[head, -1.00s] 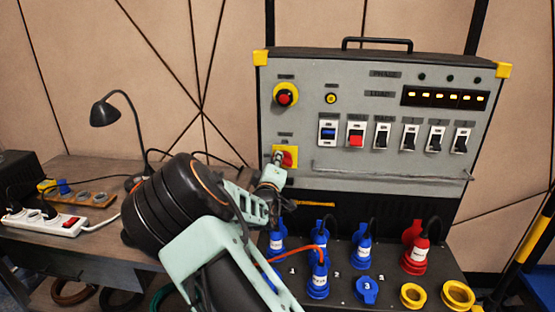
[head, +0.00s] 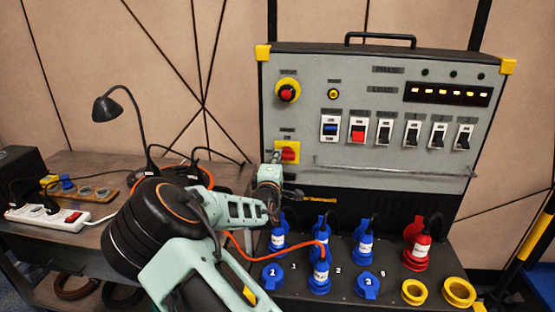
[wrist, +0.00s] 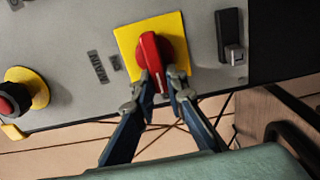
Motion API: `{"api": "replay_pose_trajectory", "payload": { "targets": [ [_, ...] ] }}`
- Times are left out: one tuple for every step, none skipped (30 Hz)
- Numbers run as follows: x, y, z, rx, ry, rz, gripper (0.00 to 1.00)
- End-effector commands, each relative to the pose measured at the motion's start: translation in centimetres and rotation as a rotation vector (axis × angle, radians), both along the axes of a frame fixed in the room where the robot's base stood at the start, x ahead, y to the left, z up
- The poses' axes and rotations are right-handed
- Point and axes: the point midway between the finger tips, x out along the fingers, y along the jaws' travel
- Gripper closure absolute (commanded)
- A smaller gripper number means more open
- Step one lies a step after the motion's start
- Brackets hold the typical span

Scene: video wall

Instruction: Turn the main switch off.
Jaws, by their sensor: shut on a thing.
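The main switch (head: 289,152) is a red rotary knob on a yellow square plate, low on the left of the grey panel. In the wrist view, the red knob (wrist: 152,56) stands nearly upright in the picture, leaning slightly. My gripper (wrist: 161,84) has one finger on each side of the knob's lower end and is shut on it. In the head view, my gripper (head: 276,160) reaches the left side of the plate, and the knob looks about level. The fingertips hide a little of the knob's end.
A red button on a yellow base (head: 288,91) sits above the switch. A row of rocker switches (head: 384,131) lies to the right, below lit yellow indicators (head: 450,93). Blue plugs (head: 319,270) and an orange cable (head: 240,255) are below. A desk lamp (head: 106,108) stands left.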

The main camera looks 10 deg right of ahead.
Motion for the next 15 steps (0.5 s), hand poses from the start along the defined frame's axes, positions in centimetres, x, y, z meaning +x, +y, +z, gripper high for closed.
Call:
{"api": "replay_pose_trajectory", "payload": {
  "targets": [
    [-0.02, -0.02, -0.09, -0.003, 0.003, 0.000, 1.00],
    [-0.02, -0.02, -0.09, -0.003, 0.003, 0.000, 1.00],
    [-0.02, -0.02, -0.09, -0.003, 0.003, 0.000, 1.00],
    [-0.02, -0.02, -0.09, -0.003, 0.003, 0.000, 1.00],
    [-0.02, -0.02, -0.09, -0.002, 0.003, 0.000, 1.00],
    [-0.02, -0.02, -0.10, -0.002, 0.003, 0.000, 1.00],
    [-0.03, -0.03, -0.10, -0.002, 0.003, 0.000, 1.00],
    [-0.03, -0.03, -0.10, -0.002, 0.003, 0.000, 0.87],
    [-0.02, -0.02, -0.10, -0.002, 0.003, 0.000, 0.82],
    [-0.02, -0.02, -0.09, -0.002, 0.003, 0.000, 0.79],
    [-0.02, -0.02, -0.09, -0.002, 0.003, 0.000, 0.76],
    [-0.02, -0.02, -0.08, -0.002, 0.001, 0.000, 0.71],
    [-0.02, -0.02, -0.07, -0.002, 0.001, 0.000, 0.70],
    [-0.02, -0.02, -0.07, -0.002, 0.001, 0.000, 0.70],
    [-0.02, -0.02, -0.07, -0.002, 0.001, 0.000, 0.70]
  ]
}}
